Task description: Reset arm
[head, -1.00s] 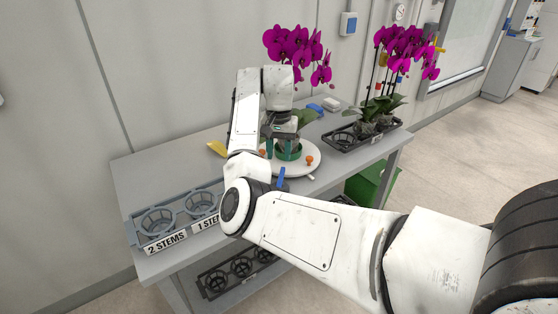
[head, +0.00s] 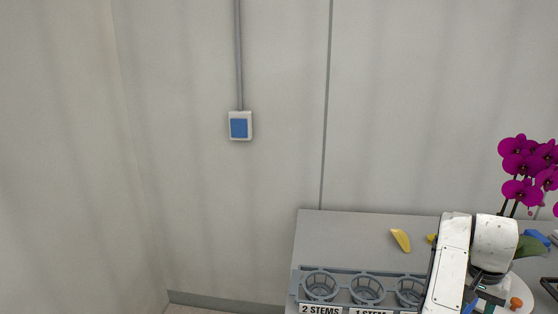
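My arm (head: 452,262) shows at the lower right of the head view, bent over the grey table. My gripper (head: 488,292) points down below its end, near the bottom edge of the picture. A bit of green shows just under it, too cut off to tell what is between the fingers. An orchid with magenta flowers (head: 522,168) stands behind the arm at the right edge. A white round plate (head: 519,291) with an orange knob (head: 516,303) lies partly in view beside the gripper.
The grey table (head: 335,238) stands against a pale panelled wall. A grey rack (head: 297,287) with round holders and labels "2 STEMS" and "1 STEM" is at its front left. A yellow curved thing (head: 400,240) and a blue thing (head: 537,237) lie on it. A blue wall switch (head: 239,127) is above left.

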